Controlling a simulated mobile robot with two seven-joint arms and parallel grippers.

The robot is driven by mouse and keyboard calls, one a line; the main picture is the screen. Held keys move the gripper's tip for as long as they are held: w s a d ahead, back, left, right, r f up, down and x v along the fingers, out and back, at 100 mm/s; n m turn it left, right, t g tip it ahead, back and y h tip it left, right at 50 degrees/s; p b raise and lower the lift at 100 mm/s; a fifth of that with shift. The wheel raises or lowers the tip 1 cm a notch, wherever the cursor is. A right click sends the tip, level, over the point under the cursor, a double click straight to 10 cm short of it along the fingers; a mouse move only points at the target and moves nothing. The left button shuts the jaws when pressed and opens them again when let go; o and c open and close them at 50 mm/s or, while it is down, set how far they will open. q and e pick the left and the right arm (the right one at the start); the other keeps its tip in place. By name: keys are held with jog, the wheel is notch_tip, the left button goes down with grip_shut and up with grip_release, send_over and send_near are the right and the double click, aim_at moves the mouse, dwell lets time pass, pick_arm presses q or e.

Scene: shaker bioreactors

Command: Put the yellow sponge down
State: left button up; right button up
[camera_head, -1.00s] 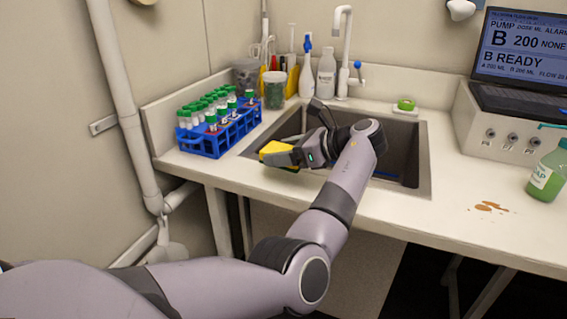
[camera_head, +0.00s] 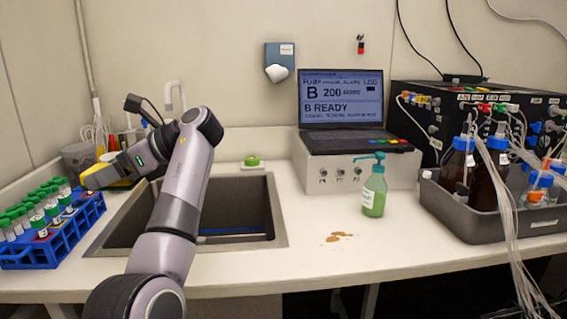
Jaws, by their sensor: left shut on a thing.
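My left gripper (camera_head: 98,176) is shut on the yellow sponge (camera_head: 121,183). My right gripper is not in view.
A blue rack (camera_head: 75,228) of green-capped tubes stands left of the sink. A green soap bottle (camera_head: 374,192) and a brown spill (camera_head: 338,237) are on the counter to the right. A laptop (camera_head: 341,105) and a bottle tray (camera_head: 455,212) stand further back and right.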

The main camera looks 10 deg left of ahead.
pick_arm(q)
jog(key=s+a+f+m+t+p, duration=0.1)
jog(key=a+f+m+t+p, duration=0.1)
jog(key=a+f+m+t, duration=0.4)
jog(key=s+d+f+m+t+h+p, duration=0.1)
jog(key=s+d+f+m+t+h, duration=0.3)
jog(key=d, duration=0.7)
jog(key=s+d+f+m+t+h+p, duration=0.1)
jog(key=s+d+f+m+t+h, duration=0.4)
jog(key=s+d+f+m+h, duration=0.3)
jog(key=d+m+h, duration=0.1)
jog(key=d, duration=0.2)
jog(key=shift+s+d+m+t, duration=0.15)
jog(key=shift+s+m+t, duration=0.15)
jog(key=shift+m, duration=0.1)
jog(key=shift+f, duration=0.15)
